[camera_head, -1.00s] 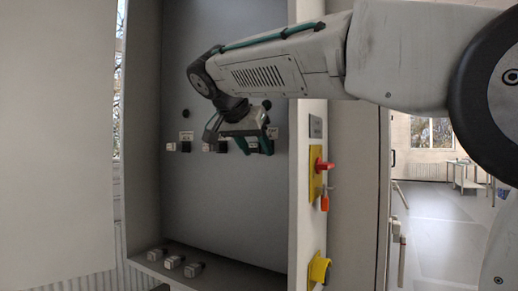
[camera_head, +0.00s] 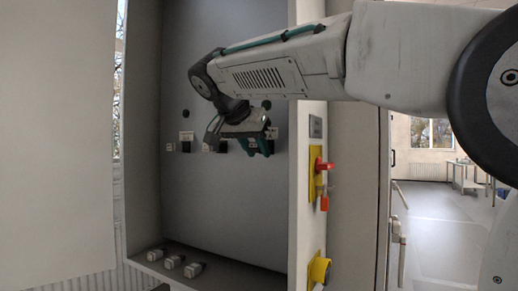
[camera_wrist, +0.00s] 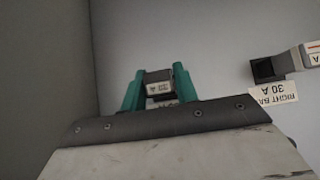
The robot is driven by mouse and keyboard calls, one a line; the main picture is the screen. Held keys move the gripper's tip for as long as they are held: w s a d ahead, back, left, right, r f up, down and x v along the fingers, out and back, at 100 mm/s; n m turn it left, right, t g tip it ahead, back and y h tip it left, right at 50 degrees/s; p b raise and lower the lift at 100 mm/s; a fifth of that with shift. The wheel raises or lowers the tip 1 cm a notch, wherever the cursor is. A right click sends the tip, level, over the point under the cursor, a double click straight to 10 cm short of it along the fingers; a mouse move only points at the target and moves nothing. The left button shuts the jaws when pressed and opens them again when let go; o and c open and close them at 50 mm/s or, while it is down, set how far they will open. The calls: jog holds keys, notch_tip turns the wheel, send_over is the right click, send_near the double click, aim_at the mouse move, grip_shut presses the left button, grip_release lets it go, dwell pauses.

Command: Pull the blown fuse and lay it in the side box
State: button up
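My gripper (camera_head: 260,146) is in front of the cabinet's back panel, at the right end of a row of fuses. In the wrist view its two green fingers (camera_wrist: 158,90) stand on either side of a small dark fuse with a white label (camera_wrist: 158,88) and appear to touch both its sides. I cannot tell whether this fuse is still seated. Another grey fuse (camera_wrist: 292,60) sits to the right in a black socket, above a label reading 30 A. More fuses (camera_head: 186,138) show to the left in the head view. I cannot pick out a side box.
Several small grey-white blocks (camera_head: 172,262) lie in a row on the cabinet's bottom ledge. The panel below the fuse row is clear.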

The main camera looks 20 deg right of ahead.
jog(key=shift+c, duration=1.2)
jog(key=shift+a, duration=0.1)
jog(key=shift+s+a, duration=0.85)
jog(key=shift+a, duration=0.25)
jog(key=shift+s+a, duration=0.8)
jog(key=shift+a, duration=0.3)
jog(key=shift+w+d, duration=0.65)
jog(key=shift+d, duration=0.25)
jog(key=shift+w+d, duration=0.65)
jog(key=shift+d, duration=0.25)
jog(key=shift+f, duration=0.1)
